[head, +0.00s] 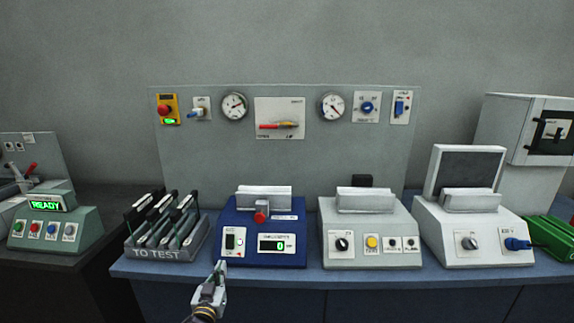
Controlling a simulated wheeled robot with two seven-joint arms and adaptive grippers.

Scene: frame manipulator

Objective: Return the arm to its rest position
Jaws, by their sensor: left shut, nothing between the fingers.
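My left gripper (218,274) is low in the head view, in front of the bench's front edge. Its fingers point up and away from me, towards the gap between the grey "TO TEST" rack and the blue instrument. It is shut and empty. It looks apart from everything on the bench, though its exact distance from the edge is hard to tell. My right gripper is not in the head view.
The blue bench (345,274) holds the "TO TEST" rack (150,253) with several dark framed pieces, a blue instrument (234,214) reading 0, and two white instruments (386,261) (462,259). A green "READY" box (85,243) stands left, a green case (548,238) right. A gauge panel (300,175) stands behind.

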